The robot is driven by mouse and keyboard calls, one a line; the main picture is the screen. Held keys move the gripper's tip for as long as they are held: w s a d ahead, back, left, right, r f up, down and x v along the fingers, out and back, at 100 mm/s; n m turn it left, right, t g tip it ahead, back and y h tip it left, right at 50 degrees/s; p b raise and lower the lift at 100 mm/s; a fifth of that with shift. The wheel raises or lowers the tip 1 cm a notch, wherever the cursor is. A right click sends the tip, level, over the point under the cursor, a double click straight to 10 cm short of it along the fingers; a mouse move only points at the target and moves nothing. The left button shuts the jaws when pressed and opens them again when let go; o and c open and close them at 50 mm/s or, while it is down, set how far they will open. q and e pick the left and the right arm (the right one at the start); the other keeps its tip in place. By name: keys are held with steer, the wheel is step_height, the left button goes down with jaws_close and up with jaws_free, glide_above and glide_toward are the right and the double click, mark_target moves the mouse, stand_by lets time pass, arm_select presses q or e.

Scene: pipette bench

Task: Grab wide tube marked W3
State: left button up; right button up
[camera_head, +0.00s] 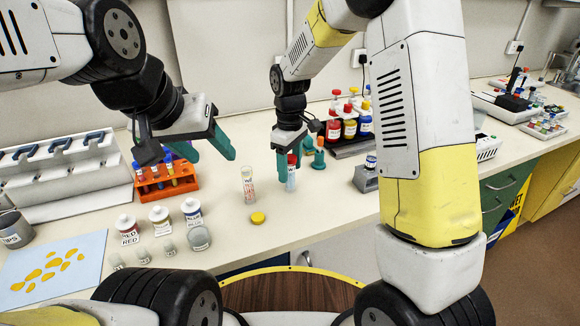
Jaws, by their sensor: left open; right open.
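A clear wide tube (248,186) with small markings stands upright and uncapped on the bench. A red-capped tube (291,178) with pale blue contents stands to its right. I cannot read W3 on either. My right gripper (289,157) is open, pointing down, with its teal fingers at the red-capped tube's top. They partly hide that tube, and I cannot tell whether they touch it. My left gripper (207,152) is open and empty, above the bench beside the orange rack (182,184), left of and higher than the clear tube.
A yellow cap (257,218) lies in front of the clear tube. Labelled jars (160,220) and small glass vials stand front left, near a blue mat (50,268) with yellow pieces. Colored bottles (350,124) stand at the back. The bench is clear right of the yellow cap.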

steer(key=shift+f, duration=0.25)
jaws_close()
steer(key=shift+r, duration=0.1)
